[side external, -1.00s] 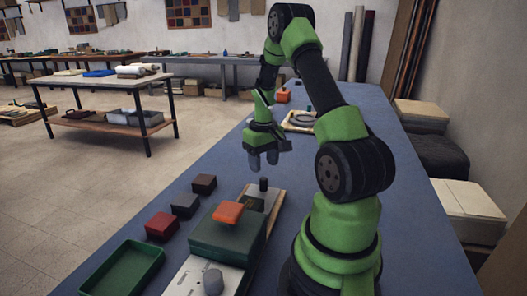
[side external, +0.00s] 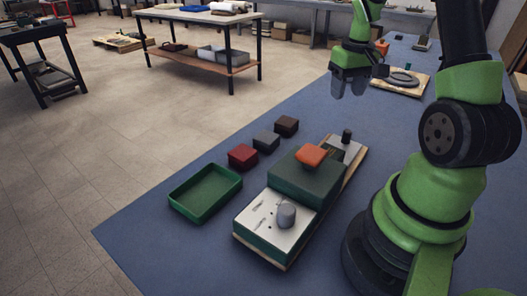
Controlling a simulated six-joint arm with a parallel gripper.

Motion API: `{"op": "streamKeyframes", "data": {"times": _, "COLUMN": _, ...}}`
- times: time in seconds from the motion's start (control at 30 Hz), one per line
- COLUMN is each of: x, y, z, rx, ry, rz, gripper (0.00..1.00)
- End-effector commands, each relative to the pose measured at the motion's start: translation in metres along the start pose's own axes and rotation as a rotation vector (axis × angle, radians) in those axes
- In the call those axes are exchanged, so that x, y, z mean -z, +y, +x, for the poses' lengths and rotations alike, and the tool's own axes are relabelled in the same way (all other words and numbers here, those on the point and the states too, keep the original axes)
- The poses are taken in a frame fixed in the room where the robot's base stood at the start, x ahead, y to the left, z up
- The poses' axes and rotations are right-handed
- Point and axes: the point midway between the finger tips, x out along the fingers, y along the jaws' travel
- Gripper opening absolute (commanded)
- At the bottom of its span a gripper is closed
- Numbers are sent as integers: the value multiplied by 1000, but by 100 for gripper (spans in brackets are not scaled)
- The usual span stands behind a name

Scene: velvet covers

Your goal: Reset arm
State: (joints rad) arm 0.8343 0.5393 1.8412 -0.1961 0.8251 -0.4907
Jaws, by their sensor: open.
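My gripper (side external: 349,86) hangs open and empty above the blue table (side external: 250,160), at the top right of the side external view. Its fingers point down. It is apart from everything on the table, above and behind the green block fixture. The fixture has a dark green block (side external: 308,178) with an orange-red piece (side external: 311,155) on top. A white plate with a grey knob (side external: 286,214) is at its near end, and a black knob (side external: 347,136) stands at its far end.
A green tray (side external: 205,193) sits left of the fixture. Red (side external: 242,156), grey (side external: 266,142) and brown (side external: 287,126) blocks lie in a row behind it. A board with a grey ring (side external: 404,79) lies right of my gripper.

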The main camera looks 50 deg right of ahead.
Motion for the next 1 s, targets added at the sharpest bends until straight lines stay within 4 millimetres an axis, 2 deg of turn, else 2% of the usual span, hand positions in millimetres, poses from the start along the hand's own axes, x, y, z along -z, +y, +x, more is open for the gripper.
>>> {"op": "streamKeyframes", "data": {"times": 0.03, "x": 0, "y": -19, "z": -19, "rx": 1, "ry": 40, "rz": -20, "gripper": 51}}
{"op": "streamKeyframes", "data": {"times": 0.17, "x": -16, "y": -71, "z": -67, "rx": 32, "ry": 145, "rz": -55, "gripper": 51}}
{"op": "streamKeyframes", "data": {"times": 0.3, "x": -52, "y": -120, "z": -109, "rx": 99, "ry": 248, "rz": -91, "gripper": 51}}
{"op": "streamKeyframes", "data": {"times": 0.43, "x": -96, "y": -153, "z": -137, "rx": 189, "ry": 331, "rz": -126, "gripper": 51}}
{"op": "streamKeyframes", "data": {"times": 0.6, "x": -152, "y": -175, "z": -155, "rx": 322, "ry": 400, "rz": -169, "gripper": 51}}
{"op": "streamKeyframes", "data": {"times": 0.7, "x": -176, "y": -179, "z": -158, "rx": 386, "ry": 419, "rz": -187, "gripper": 51}}
{"op": "streamKeyframes", "data": {"times": 0.83, "x": -192, "y": -181, "z": -159, "rx": 434, "ry": 429, "rz": -198, "gripper": 51}}
{"op": "streamKeyframes", "data": {"times": 1.0, "x": -196, "y": -181, "z": -159, "rx": 447, "ry": 429, "rz": -199, "gripper": 51}}
